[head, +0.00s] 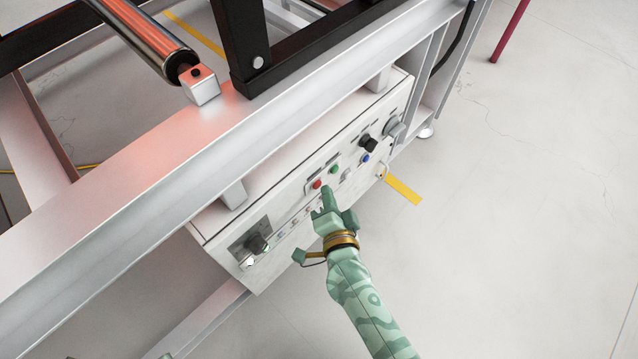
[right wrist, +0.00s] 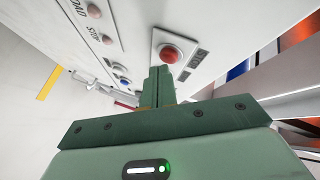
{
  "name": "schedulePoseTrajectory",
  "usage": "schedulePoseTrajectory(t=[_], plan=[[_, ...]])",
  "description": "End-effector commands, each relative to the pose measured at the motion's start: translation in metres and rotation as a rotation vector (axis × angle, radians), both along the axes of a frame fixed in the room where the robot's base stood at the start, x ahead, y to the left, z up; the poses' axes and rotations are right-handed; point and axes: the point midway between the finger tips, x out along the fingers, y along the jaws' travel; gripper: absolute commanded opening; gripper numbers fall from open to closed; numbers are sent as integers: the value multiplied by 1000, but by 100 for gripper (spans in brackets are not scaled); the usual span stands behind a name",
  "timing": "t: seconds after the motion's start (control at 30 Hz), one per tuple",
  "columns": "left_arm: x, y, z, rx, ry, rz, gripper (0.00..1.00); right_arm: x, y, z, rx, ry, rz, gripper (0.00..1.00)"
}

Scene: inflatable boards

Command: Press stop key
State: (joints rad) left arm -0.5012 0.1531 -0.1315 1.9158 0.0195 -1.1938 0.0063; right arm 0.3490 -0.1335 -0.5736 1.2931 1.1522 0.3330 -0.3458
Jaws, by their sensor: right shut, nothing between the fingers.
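A red round key (head: 317,184) sits on the white control panel (head: 216,232), beside a green key (head: 333,170). My right gripper (head: 325,192) is shut and empty, with its fingertips close to the red key. In the right wrist view the red key (right wrist: 172,54) stands on a pale plate just beyond the shut fingertips (right wrist: 160,72). I cannot tell whether the fingertips touch the key.
A black knob (head: 368,143) and a blue key (head: 365,158) are further right on the panel. A dark rotary switch (head: 257,243) is at its lower left. The metal frame beam (head: 130,230) runs above the panel. The floor to the right is open.

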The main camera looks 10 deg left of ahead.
Motion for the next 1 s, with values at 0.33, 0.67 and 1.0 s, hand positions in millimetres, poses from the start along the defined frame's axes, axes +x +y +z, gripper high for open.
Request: schedulePoseTrajectory(t=[0.33, 0.67, 1.0], plan=[[0, 0, 0, 0, 0, 0, 0, 1, 2, 0, 1, 0, 0, 0], [0, 0, -1, 0, 0, 0, 0, 3, 5, 0, 0, 0, 0, 0], [0, 0, -1, 0, 1, 0, 0, 5, 7, 0, -1, 0, 0, 0]])
